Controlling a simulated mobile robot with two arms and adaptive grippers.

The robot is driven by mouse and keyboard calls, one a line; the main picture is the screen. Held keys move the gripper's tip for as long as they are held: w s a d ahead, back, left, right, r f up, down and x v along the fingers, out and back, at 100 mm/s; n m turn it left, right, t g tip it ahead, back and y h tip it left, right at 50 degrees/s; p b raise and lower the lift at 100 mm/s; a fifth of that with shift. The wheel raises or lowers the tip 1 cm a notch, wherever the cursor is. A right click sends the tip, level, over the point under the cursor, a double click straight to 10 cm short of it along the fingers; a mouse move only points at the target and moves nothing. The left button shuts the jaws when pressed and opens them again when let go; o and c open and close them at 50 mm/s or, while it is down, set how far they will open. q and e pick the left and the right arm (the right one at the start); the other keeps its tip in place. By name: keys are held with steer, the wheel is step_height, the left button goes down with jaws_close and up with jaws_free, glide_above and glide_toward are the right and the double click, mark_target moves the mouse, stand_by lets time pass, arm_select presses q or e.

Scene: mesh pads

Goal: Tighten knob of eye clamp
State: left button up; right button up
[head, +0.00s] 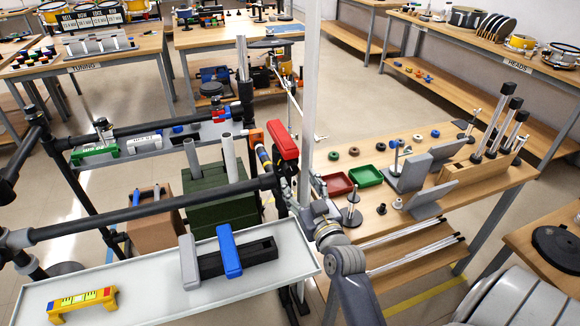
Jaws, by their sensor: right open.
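My right arm rises from the bottom middle, and its gripper (293,192) is open at the right end of the near black bar (150,211), beside an upright. Small clamp parts are crowded around the fingertips. I cannot single out the eye clamp or its knob there, and cannot tell whether the fingers touch anything. A red block (282,139) and an orange piece (257,141) sit just above and behind the gripper. My left gripper is not in view.
A pale tray (130,284) below the near bar holds a blue-and-grey item (229,251) and a yellow level-like tool (82,305). A tall pale post (309,90) stands close behind the gripper. A wooden table (480,187) with red and green trays is at right.

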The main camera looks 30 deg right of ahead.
mark_target(292, 171)
steer(key=x, duration=0.8)
steer(key=shift+w+p, duration=0.1)
steer(key=shift+p, duration=0.3)
steer(key=c, duration=1.1)
